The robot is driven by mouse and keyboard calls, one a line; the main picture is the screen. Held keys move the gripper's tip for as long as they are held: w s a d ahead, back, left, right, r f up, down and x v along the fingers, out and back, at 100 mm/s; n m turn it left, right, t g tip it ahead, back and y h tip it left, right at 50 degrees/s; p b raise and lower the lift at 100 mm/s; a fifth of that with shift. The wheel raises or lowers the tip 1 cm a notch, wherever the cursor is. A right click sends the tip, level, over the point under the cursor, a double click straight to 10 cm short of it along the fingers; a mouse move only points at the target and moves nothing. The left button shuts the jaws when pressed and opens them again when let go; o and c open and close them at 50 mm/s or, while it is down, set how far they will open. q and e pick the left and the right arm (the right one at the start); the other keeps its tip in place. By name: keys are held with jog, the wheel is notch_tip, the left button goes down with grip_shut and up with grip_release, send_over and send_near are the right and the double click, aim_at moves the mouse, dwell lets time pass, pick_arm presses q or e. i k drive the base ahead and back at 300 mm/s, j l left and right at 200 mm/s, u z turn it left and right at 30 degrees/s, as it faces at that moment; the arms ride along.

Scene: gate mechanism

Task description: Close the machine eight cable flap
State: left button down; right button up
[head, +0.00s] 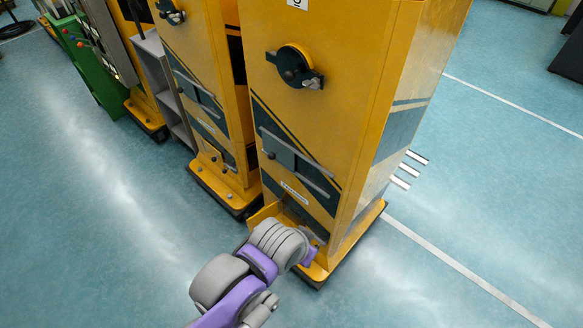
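The nearest yellow machine (330,110) stands in the middle of the head view, with a white number plate (297,3) cut off at the top edge. Low on its front is a dark opening (318,222). A yellow panel (264,212), which looks like the cable flap, sticks out at the left of this opening. My arm partly hides it. My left gripper (311,254) is low in front of the opening, close to the machine's base. Its fingers are small and mostly hidden by the wrist, so whether it is open is unclear. My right gripper is out of view.
A black rotary handle (295,67) and a grey sliding bar (297,165) are on the machine's front. Metal rods (408,171) stick out behind its right side. A second yellow machine (205,90) stands close on the left. The blue floor (90,230) at left is clear.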

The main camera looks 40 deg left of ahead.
aim_at(273, 210)
jog(key=j+z, duration=0.15)
jog(key=j, duration=0.35)
jog(key=k+j+z, duration=0.1)
jog(key=j, duration=0.4)
jog(key=k+j+z, duration=0.15)
jog(key=j, duration=0.35)
jog(key=k+j+z, duration=0.1)
jog(key=j, duration=0.4)
jog(key=k+j+z, duration=0.15)
jog(key=j, duration=0.3)
jog(key=k+j+z, duration=0.15)
jog(key=j, duration=0.3)
jog(key=k+j+z, duration=0.1)
jog(key=j, duration=0.35)
jog(key=k+j+z, duration=0.15)
jog(key=k+j, duration=0.15)
jog(key=i+j+z, duration=0.1)
jog(key=j+z, duration=0.2)
jog(key=j, duration=0.25)
jog(key=i+j+z, duration=0.1)
jog(key=j+z, duration=0.2)
jog(key=j, duration=0.25)
jog(key=l+z, duration=0.2)
jog(key=i, duration=0.05)
